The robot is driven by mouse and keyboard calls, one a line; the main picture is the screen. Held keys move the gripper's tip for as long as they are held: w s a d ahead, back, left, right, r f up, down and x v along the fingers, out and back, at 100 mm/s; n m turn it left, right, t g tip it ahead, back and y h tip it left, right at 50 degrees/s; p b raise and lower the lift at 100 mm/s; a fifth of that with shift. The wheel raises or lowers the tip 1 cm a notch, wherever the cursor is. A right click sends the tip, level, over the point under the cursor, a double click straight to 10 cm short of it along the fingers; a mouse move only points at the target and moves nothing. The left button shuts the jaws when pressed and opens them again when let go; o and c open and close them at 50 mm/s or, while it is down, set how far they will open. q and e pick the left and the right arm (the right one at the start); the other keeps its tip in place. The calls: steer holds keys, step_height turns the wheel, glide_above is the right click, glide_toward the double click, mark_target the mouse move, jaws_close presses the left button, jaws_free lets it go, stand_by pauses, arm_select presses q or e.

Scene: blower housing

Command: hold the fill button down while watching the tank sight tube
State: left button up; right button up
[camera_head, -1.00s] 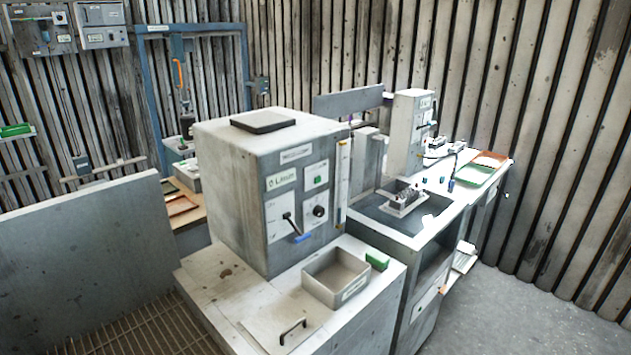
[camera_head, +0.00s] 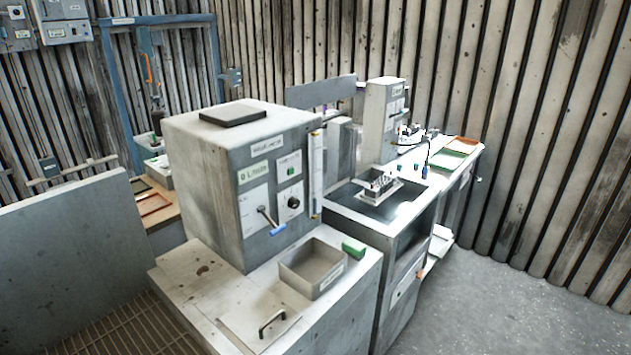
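A grey box-shaped machine (camera_head: 215,200) stands on a pale counter at the middle left. Its front panel carries a small green button (camera_head: 284,173), a black round knob (camera_head: 293,203) and a lever with a blue handle (camera_head: 272,225). I cannot tell from the labels whether the green button is the fill button. A narrow upright tube (camera_head: 316,170) runs along the right edge of the panel and looks like the sight tube. Its level is too small to read. Neither of my grippers is in view.
An open grey bin (camera_head: 312,268) and a green block (camera_head: 353,247) sit on the counter before the machine. A hatch with a black handle (camera_head: 272,322) lies nearer. A grey partition (camera_head: 70,250) stands at left. The floor (camera_head: 500,300) at right is clear.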

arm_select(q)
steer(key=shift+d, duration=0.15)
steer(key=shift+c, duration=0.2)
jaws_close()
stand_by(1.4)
